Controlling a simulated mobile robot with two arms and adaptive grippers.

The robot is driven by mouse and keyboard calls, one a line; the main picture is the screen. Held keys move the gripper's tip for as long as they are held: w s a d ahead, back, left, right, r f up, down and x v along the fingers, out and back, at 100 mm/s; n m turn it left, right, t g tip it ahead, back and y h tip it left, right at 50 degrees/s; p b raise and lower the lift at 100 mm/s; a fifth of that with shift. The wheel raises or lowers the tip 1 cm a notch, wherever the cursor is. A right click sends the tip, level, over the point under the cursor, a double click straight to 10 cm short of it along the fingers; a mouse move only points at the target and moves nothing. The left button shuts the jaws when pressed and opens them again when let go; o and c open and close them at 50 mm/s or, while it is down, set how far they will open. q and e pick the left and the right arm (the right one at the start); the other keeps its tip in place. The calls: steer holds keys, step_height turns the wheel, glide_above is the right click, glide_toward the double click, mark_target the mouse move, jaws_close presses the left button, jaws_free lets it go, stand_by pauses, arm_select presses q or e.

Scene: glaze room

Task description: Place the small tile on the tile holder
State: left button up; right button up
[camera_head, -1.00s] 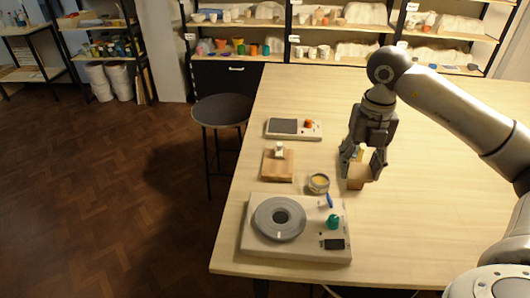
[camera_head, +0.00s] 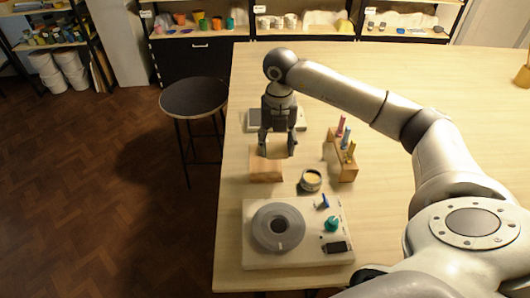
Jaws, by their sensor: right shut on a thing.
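My right gripper (camera_head: 277,154) is low over a pale wooden block (camera_head: 264,172) left of the table's middle. Its fingers are around something small that they mostly hide, most likely the small pale tile; I cannot tell if it touches the block. A wooden rack (camera_head: 348,173) stands to the right of the block. It looks like the tile holder and holds upright coloured pieces, pink (camera_head: 340,126), green (camera_head: 345,138) and yellow (camera_head: 350,152). My left gripper is not in view.
A banding wheel (camera_head: 279,227) sits on a pale board with a teal item (camera_head: 331,223) and a dark pad (camera_head: 336,247). A small round tin (camera_head: 311,180) stands between block and rack. A grey scale (camera_head: 254,119) is behind the gripper.

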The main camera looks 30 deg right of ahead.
mark_target(266, 166)
steer(key=shift+w+a+f, duration=0.3)
steer(key=shift+w+f, duration=0.1)
steer(key=shift+f, duration=0.15)
steer(key=shift+w+a+f, duration=0.3)
steer(key=shift+w+f, duration=0.05)
steer(key=shift+f, duration=0.15)
steer(key=shift+w+f+p, duration=0.15)
steer(key=shift+f+p, duration=0.15)
steer(key=shift+w+a+f, duration=0.3)
steer(key=shift+a+f, duration=0.05)
steer(key=shift+f, duration=0.1)
step_height(266, 166, down, 3)
steer(key=shift+f+p, duration=0.1)
steer(key=shift+p, duration=0.45)
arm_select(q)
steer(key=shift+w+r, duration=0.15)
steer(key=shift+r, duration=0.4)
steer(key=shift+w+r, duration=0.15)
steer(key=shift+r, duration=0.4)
arm_select(e)
steer(key=shift+f, duration=0.1)
steer(key=o, duration=0.7)
steer(key=shift+f, duration=0.1)
steer(key=shift+c, duration=0.2)
steer(key=o, duration=0.5)
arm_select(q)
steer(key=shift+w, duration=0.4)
